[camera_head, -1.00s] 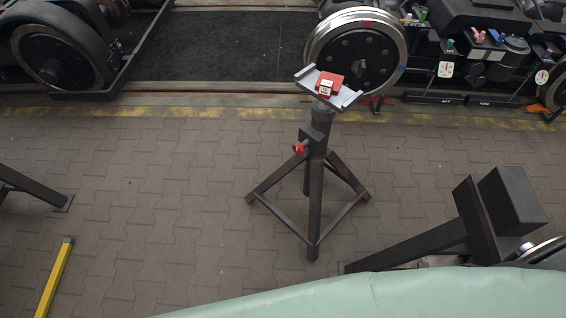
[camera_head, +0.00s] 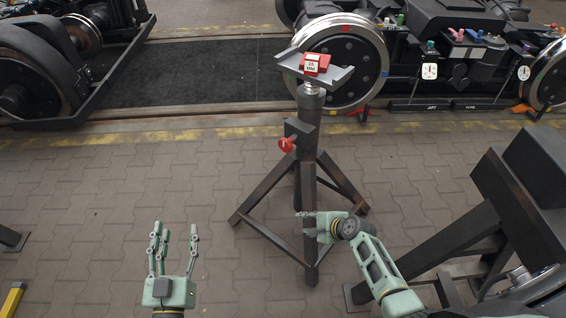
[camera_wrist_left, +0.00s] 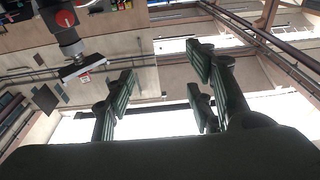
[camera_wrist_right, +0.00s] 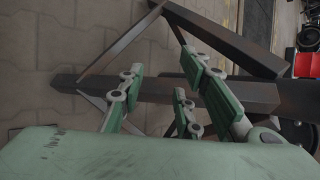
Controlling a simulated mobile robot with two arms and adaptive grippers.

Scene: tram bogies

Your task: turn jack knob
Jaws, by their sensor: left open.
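The jack stand (camera_head: 308,190) stands upright on its dark splayed legs. Its red knob (camera_head: 286,145) sticks out on the left side of the collar below the screw. The knob also shows as a red disc in the left wrist view (camera_wrist_left: 66,18). My left gripper (camera_head: 172,240) is open and empty, fingers upward, left of and apart from the stand. My right gripper (camera_head: 308,222) has spread fingers pointing left, overlapping the lower post well below the knob. In the right wrist view the post (camera_wrist_right: 160,90) passes behind the fingers; I cannot tell whether they touch.
A red block (camera_head: 316,64) sits on the stand's grey top plate (camera_head: 338,76). Behind is a wheel (camera_head: 345,62) of a bogie. A dark stand (camera_head: 515,215) is at the right. A yellow bar (camera_head: 12,300) is at lower left. Paving between is clear.

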